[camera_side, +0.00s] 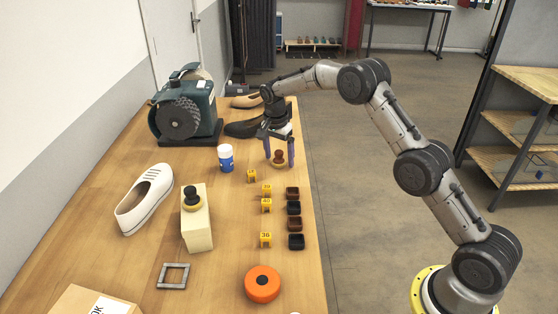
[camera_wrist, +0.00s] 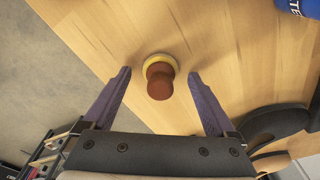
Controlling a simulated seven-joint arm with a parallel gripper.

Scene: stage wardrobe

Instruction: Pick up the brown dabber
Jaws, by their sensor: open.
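The brown dabber (camera_side: 278,157) stands upright on the wooden table near its right edge, a brown knob on a pale yellow round base. My gripper (camera_side: 280,154) is above it, pointing down, with its purple fingers apart on either side of the dabber. In the wrist view the dabber (camera_wrist: 159,80) sits ahead of and between the open fingertips of my gripper (camera_wrist: 159,75), with a gap on both sides. No contact shows.
A green grinding machine (camera_side: 184,109) and dark shoes (camera_side: 245,128) stand at the back. A blue-and-white jar (camera_side: 226,158), a white shoe (camera_side: 145,199), yellow number tags (camera_side: 266,206), small dark trays (camera_side: 294,208) and an orange disc (camera_side: 262,284) are on the table. Bare wood surrounds the brown dabber.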

